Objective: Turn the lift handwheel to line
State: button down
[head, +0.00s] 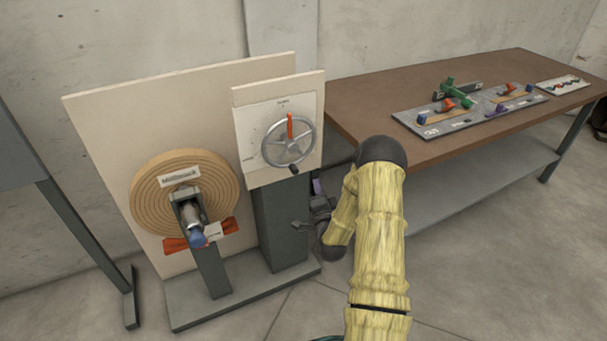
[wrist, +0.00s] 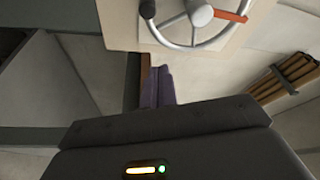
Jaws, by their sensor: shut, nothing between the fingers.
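The lift handwheel (head: 288,146) is a grey metal wheel on a pale square panel (head: 247,114) with printed marks. An orange-red pointer (head: 291,126) on the wheel points nearly straight up in the head view. A dark knob (head: 294,169) sits at the wheel's lower rim. In the wrist view part of the wheel (wrist: 196,36) shows at the top, with the orange pointer (wrist: 231,15) to its right. My gripper (wrist: 158,70) has its purple fingers shut and empty, apart from the wheel. In the head view it is below and right of the panel, partly hidden by my arm.
A wooden spiral disc (head: 150,205) labelled Mollusack stands left of the wheel on a large pale board (head: 95,118). A grey post (head: 281,222) carries the panel. A brown workbench (head: 480,85) with a grey tool board (head: 425,121) stands to the right.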

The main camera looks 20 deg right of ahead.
aim_at(298, 161)
jog(key=shift+w, duration=0.1)
jog(key=w, duration=0.9)
jog(key=shift+w+a, duration=0.1)
jog(key=shift+a, duration=0.1)
jog(key=shift+a+f, duration=0.1)
jog(key=shift+a, duration=0.25)
jog(key=shift+d, duration=0.2)
jog(key=shift+a, duration=0.2)
jog(key=shift+a+f+m, duration=0.1)
jog(key=shift+a+m, duration=0.35)
jog(key=shift+m, duration=0.15)
